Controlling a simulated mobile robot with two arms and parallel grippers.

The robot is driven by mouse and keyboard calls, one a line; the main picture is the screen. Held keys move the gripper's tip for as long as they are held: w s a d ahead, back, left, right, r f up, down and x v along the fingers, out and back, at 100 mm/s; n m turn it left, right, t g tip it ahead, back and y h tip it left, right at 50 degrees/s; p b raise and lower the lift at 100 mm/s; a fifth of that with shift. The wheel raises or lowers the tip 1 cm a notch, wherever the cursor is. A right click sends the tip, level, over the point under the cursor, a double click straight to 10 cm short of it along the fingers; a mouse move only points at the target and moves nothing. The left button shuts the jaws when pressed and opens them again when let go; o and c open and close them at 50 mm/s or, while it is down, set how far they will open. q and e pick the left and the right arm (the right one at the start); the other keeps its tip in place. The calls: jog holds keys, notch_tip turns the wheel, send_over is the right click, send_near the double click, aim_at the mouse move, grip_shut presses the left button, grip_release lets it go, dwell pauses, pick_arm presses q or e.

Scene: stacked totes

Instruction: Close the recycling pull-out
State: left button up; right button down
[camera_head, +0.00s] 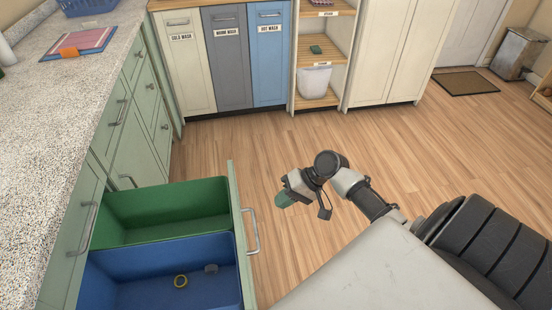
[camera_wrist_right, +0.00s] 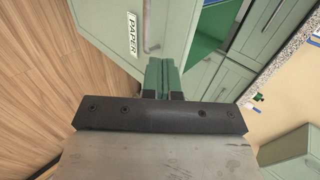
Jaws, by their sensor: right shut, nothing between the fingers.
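The recycling pull-out stands open from the pale green counter cabinets. It holds a green bin (camera_head: 165,203) and a blue bin (camera_head: 130,292). Its front panel (camera_head: 236,215) carries a metal handle (camera_head: 252,232) on the outer face. In the right wrist view the panel (camera_wrist_right: 115,12) has a "PAPER" label and the handle (camera_wrist_right: 149,25) shows at the top. My right gripper (camera_head: 283,201) is to the right of the panel, apart from the handle, with its green fingers (camera_wrist_right: 162,78) together and empty. My left gripper is not in view.
A speckled counter (camera_head: 60,110) runs along the left. Labelled wash hampers (camera_head: 228,75) stand at the back. The wooden floor (camera_head: 400,140) between is clear.

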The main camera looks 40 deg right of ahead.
aim_at(255, 224)
jog(key=x, duration=0.3)
jog(key=r+x, duration=0.1)
jog(key=x, duration=0.2)
jog(key=a+x, duration=0.1)
jog(key=x, duration=0.2)
jog(key=shift+w+a, duration=0.2)
jog(key=shift+w, duration=0.25)
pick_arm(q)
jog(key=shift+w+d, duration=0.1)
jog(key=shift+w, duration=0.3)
pick_arm(e)
jog(key=shift+w+a+f, duration=0.1)
jog(key=shift+w+a, duration=0.2)
jog(key=shift+a, duration=0.3)
jog(key=shift+a, duration=0.1)
